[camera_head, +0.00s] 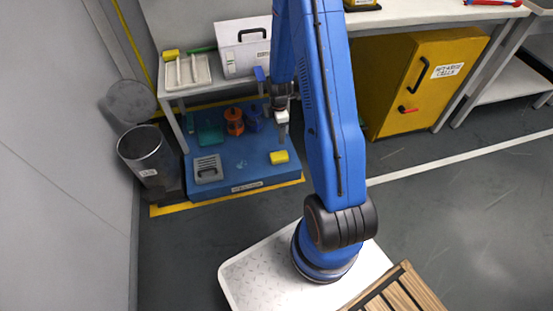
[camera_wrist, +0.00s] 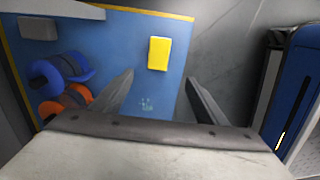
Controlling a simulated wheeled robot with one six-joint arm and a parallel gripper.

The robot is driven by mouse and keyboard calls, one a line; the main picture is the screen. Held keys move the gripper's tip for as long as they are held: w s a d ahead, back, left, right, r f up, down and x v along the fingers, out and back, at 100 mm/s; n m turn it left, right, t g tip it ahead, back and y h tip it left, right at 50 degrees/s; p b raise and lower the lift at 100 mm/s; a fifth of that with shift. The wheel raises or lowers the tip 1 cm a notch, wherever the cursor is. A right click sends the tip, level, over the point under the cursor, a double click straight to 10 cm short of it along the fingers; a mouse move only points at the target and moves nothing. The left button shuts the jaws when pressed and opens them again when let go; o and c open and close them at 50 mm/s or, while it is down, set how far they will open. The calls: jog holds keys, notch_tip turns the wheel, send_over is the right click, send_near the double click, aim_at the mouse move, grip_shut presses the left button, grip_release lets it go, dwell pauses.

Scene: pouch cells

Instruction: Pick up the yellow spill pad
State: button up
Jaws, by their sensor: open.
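A yellow pad (camera_head: 279,157) lies flat near the right edge of the low blue platform (camera_head: 235,176). In the wrist view the same pad (camera_wrist: 159,53) shows as a yellow block on the blue surface, ahead of and between my fingers. My gripper (camera_wrist: 159,80) is open, with nothing between its fingers. In the head view my gripper (camera_head: 282,116) hangs above the back right part of the platform, apart from the pad. A second small yellow item (camera_head: 170,54) lies on the bench at upper left.
An orange spool-like item (camera_head: 234,121) and a blue one (camera_head: 253,118) stand on the platform, left of my gripper. A grey slotted item (camera_head: 208,168) lies at the platform's front left. The bench top (camera_head: 205,98) overhangs its back. A bin (camera_head: 150,160) stands at left.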

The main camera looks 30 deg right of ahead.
send_over(279, 155)
jog(key=f, duration=1)
jog(key=shift+s+a+f, duration=0.25)
jog(key=shift+a+f, duration=0.05)
jog(key=shift+f, duration=0.1)
jog(key=shift+w+d+f, duration=0.1)
jog(key=shift+d+f, duration=0.05)
jog(key=shift+f, duration=1.55)
jog(key=shift+d+f, duration=0.15)
jog(key=shift+f, duration=1.5)
jog(key=c, duration=1.2)
notch_tip(279, 155, up, 10)
